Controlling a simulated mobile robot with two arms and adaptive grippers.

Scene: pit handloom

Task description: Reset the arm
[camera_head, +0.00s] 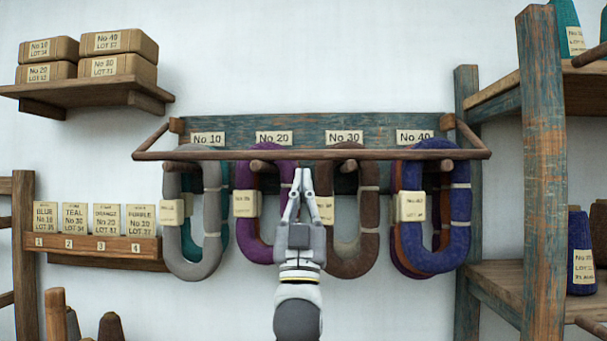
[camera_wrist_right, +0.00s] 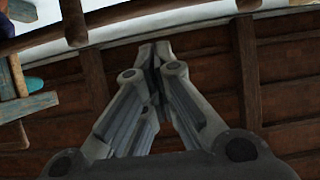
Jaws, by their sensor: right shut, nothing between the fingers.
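My right gripper (camera_head: 303,178) is raised in the middle of the head view, pointing up, in front of the yarn rack (camera_head: 300,127). Its fingertips meet and hold nothing. It overlaps the gap between the purple skein (camera_head: 246,190) under the No 20 label and the brown skein (camera_head: 352,255) under No 30; I cannot tell whether it touches either. In the right wrist view the closed fingers (camera_wrist_right: 157,62) point toward dark wooden boards and beams (camera_wrist_right: 205,75). My left gripper is not in view.
A grey skein (camera_head: 190,268) hangs at the left, a blue skein (camera_head: 462,235) at the right. A rail (camera_head: 310,154) runs across the rack front. A card holder (camera_head: 105,246) is at left, box shelf (camera_head: 75,90) above it. A shelf post (camera_head: 543,170) stands right.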

